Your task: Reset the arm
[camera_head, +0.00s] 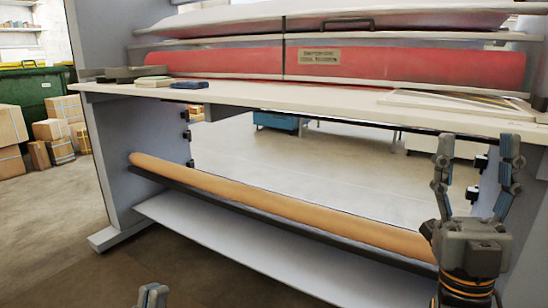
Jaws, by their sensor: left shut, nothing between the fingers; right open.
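My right gripper (478,165) stands upright at the right of the head view, its two fingers apart with nothing between them. It is in front of the right end of the laminator and hides part of its side panel. My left gripper (152,294) shows only as fingertips at the bottom edge, close together and empty, above the floor. The roll laminator (330,62) has a long red roller and a white worktop (300,97). A tan roll (270,200) lies lengthwise below the worktop, apart from my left gripper; its right end passes behind my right gripper.
A white lower shelf (230,245) runs under the tan roll. Small blocks (188,85) and a flat frame (450,103) lie on the worktop. Cardboard boxes (55,135) and a green bin (35,90) stand at the left. The floor at lower left is clear.

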